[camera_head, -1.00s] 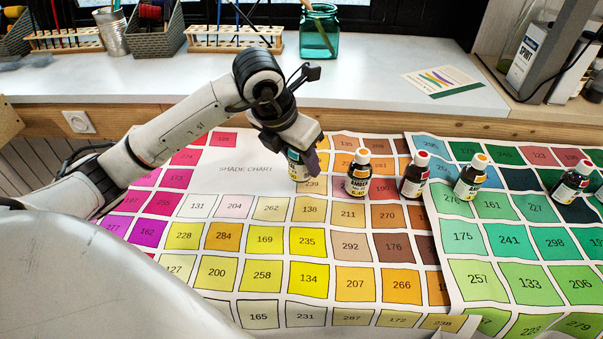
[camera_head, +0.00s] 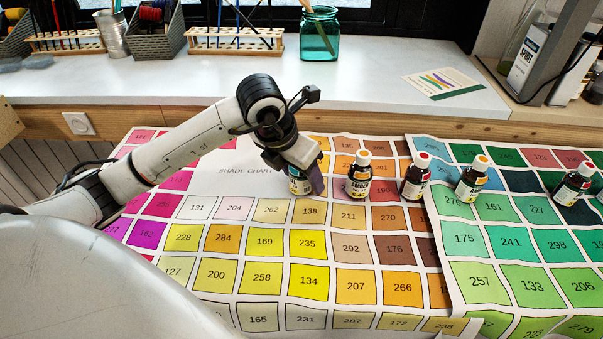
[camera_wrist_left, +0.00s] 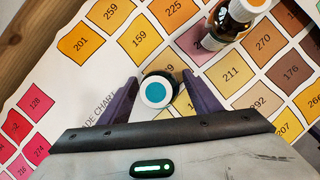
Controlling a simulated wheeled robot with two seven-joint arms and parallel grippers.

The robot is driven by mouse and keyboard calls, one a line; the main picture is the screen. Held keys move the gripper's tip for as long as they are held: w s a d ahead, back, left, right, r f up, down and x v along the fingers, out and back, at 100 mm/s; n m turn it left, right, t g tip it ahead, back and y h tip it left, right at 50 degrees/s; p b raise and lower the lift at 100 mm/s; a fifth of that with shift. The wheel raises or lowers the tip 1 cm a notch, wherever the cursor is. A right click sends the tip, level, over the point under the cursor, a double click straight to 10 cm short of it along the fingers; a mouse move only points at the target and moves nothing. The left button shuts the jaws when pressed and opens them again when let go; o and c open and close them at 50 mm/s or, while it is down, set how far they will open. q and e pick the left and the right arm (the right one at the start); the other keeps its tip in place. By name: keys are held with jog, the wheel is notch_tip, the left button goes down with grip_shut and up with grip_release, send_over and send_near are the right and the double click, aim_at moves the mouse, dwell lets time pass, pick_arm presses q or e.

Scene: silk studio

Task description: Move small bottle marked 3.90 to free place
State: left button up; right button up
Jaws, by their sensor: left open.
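A small dark bottle (camera_head: 299,184) with a pale label is upright at the shade chart's upper middle, partly hidden by my left gripper (camera_head: 310,176). In the left wrist view, its white cap with a teal top (camera_wrist_left: 155,92) sits between the two purple fingers, which are open around it. Its marking is too small to read. It appears to stand on the chart, left of an orange-capped amber bottle (camera_head: 359,175). My right gripper is not in view.
To the right stand a red-capped bottle (camera_head: 415,177), an orange-capped bottle (camera_head: 472,179) and a further red-capped bottle (camera_head: 574,184). The chart's (camera_head: 240,188) front and left squares are clear. A teal jar (camera_head: 319,40) stands on the back counter.

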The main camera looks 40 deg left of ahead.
pick_arm(q)
jog(key=shift+r, duration=0.15)
jog(key=p+v, duration=0.1)
jog(key=v, duration=1.1)
